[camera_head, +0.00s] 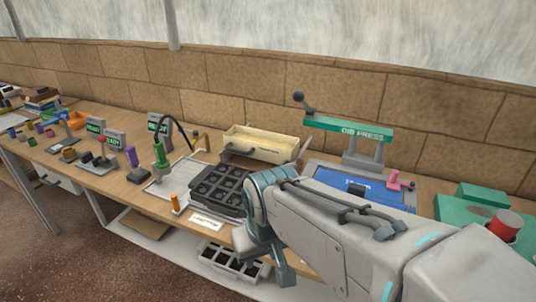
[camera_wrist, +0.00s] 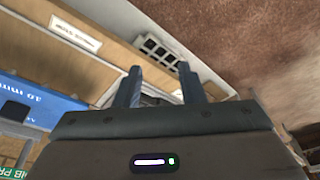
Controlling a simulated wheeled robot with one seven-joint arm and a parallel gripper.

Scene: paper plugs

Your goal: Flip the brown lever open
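A small brown-topped lever or knob (camera_head: 197,134) stands behind the black compartment tray in the head view, left of the cream bin; I cannot be sure it is the brown lever, or tell its position. Another thin brownish piece (camera_head: 303,146) rises at the bin's right end, partly hidden. No brown lever can be made out in the wrist view. My gripper (camera_wrist: 159,70) has its two fingers apart with nothing held between them. It points over the bench's front edge, towards the lower shelf.
The black compartment tray (camera_head: 218,187) and cream bin (camera_head: 262,143) stand mid-bench. A green press (camera_head: 348,128) with a blue base (camera_head: 345,181) is behind my arm. A red cylinder (camera_head: 506,224) is at right. A grey compartment tray (camera_head: 232,262) sits below the bench.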

